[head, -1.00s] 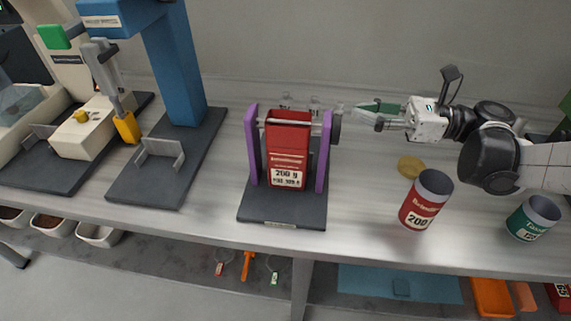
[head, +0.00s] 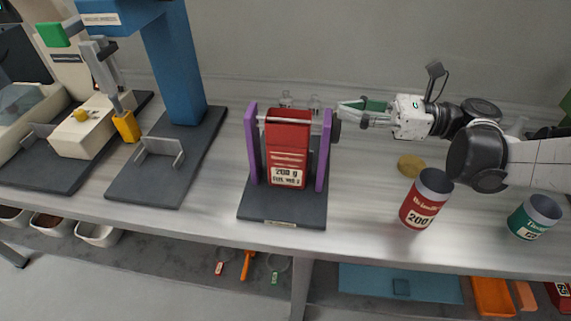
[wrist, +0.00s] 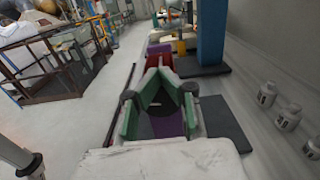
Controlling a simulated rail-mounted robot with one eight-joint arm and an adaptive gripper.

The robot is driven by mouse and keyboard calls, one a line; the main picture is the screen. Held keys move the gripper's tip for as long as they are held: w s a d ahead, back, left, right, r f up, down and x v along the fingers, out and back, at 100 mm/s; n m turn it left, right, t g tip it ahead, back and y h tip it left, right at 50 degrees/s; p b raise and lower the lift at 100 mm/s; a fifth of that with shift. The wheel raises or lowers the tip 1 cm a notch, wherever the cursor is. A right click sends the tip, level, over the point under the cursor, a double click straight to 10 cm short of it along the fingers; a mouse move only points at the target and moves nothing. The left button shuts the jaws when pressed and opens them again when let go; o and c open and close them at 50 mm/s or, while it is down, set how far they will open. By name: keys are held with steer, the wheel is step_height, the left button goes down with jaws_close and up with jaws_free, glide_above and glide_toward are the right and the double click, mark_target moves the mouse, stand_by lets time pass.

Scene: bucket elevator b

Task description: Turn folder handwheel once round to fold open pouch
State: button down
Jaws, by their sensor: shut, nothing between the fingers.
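The folder stands on a dark base (head: 281,212) between two purple uprights (head: 251,145), with a pale bar across the top. The red pouch (head: 288,150), labelled 200 g, stands upright between them, its upper part behind the bar. The dark round handwheel (head: 336,130) is on the right upright's outer side. My gripper (head: 341,110) is shut and empty, its fingertips close to the handwheel's upper edge; I cannot tell whether they touch. In the wrist view, my gripper (wrist: 158,72) shows its fingers meeting at the tips, with the dark handwheel (wrist: 165,102) visible through the gap behind them.
A blue column machine (head: 180,70) stands left of the folder. A red tin (head: 424,200), a yellow disc (head: 411,166) and a green tin (head: 534,216) are on the right. Small jars (head: 286,98) stand behind the folder. Bench is clear between folder and red tin.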

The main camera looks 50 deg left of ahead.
steer(key=shift+s+d+b, duration=0.25)
steer(key=shift+b, duration=0.3)
steer(key=shift+r, duration=0.15)
steer(key=v, duration=0.6)
steer(key=shift+r, duration=0.25)
stand_by(0.5)
stand_by(0.5)
